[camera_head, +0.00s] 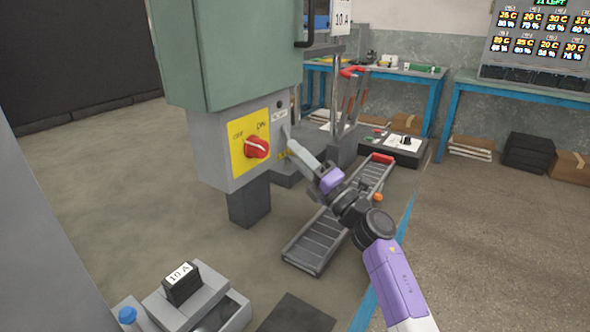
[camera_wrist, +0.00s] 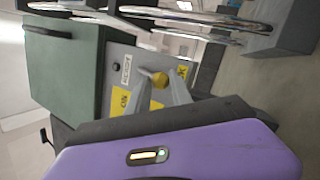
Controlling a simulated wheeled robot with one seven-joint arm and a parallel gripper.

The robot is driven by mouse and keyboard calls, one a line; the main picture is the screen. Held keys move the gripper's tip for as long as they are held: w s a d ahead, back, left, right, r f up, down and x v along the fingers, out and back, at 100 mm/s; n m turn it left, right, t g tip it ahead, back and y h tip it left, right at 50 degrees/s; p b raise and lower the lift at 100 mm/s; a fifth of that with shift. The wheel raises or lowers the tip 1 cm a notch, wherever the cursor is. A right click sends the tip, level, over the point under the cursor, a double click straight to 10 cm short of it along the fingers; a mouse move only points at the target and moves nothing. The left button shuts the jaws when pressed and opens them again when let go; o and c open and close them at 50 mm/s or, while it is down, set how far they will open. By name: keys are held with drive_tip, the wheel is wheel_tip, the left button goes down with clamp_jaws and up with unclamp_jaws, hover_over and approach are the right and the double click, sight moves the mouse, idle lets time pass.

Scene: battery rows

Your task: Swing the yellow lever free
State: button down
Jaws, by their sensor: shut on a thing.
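In the head view my gripper (camera_head: 288,140) reaches the side face of the grey switch box (camera_head: 215,150); the lever is hidden there behind the fingers. How far the lever is turned cannot be told.
A red rotary switch (camera_head: 257,147) on a yellow OFF/ON plate (camera_head: 238,158) is just left of my gripper. The green cabinet (camera_head: 235,55) hangs above. A roller conveyor (camera_head: 312,240) lies below my arm. A 10 A block (camera_head: 182,284) is at lower left. Floor at left is clear.

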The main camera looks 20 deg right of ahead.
drive_tip(key=shift+w+d+f+n+y+b, duration=0.2)
drive_tip(key=shift+n+y+b, duration=0.1)
drive_tip(key=shift+n+b, duration=0.25)
drive_tip(key=c, duration=1.2)
unclamp_jaws()
drive_tip(key=shift+r, duration=0.1)
drive_tip(key=shift+o, duration=0.2)
drive_tip(key=shift+s, duration=0.1)
drive_tip(key=p+v, duration=0.1)
drive_tip(key=v, duration=0.6)
drive_tip(key=shift+s, duration=0.3)
drive_tip(key=shift+d, duration=0.15)
